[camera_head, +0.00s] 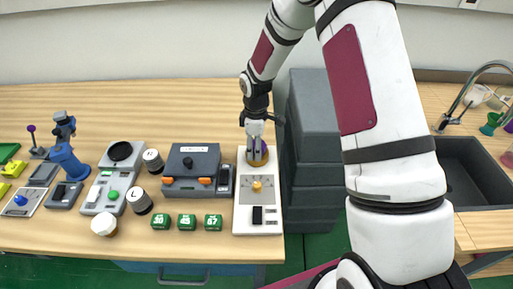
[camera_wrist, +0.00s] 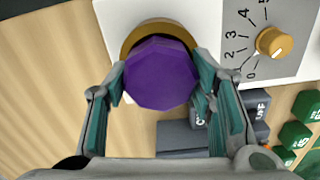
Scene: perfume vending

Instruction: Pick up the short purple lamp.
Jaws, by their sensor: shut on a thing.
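The short purple lamp (camera_wrist: 160,75) has a faceted dark purple top and sits between my fingers in the wrist view. My gripper (camera_wrist: 158,85) is shut on it, with one teal-padded finger on each side. A brass ring (camera_wrist: 130,38) on a white panel device (camera_wrist: 205,15) shows behind the lamp. I cannot tell whether the lamp still touches the ring. In the head view my gripper (camera_head: 257,150) points down over the back end of that white device (camera_head: 243,205), and the fingers mostly hide the lamp.
The device has a gold dial (camera_head: 257,185) and a dark switch (camera_head: 257,215). A dark box with orange latches (camera_head: 191,165) stands close on the left, and tall grey stacked boxes (camera_head: 314,130) on the right. Green number blocks (camera_head: 187,221) line the front.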

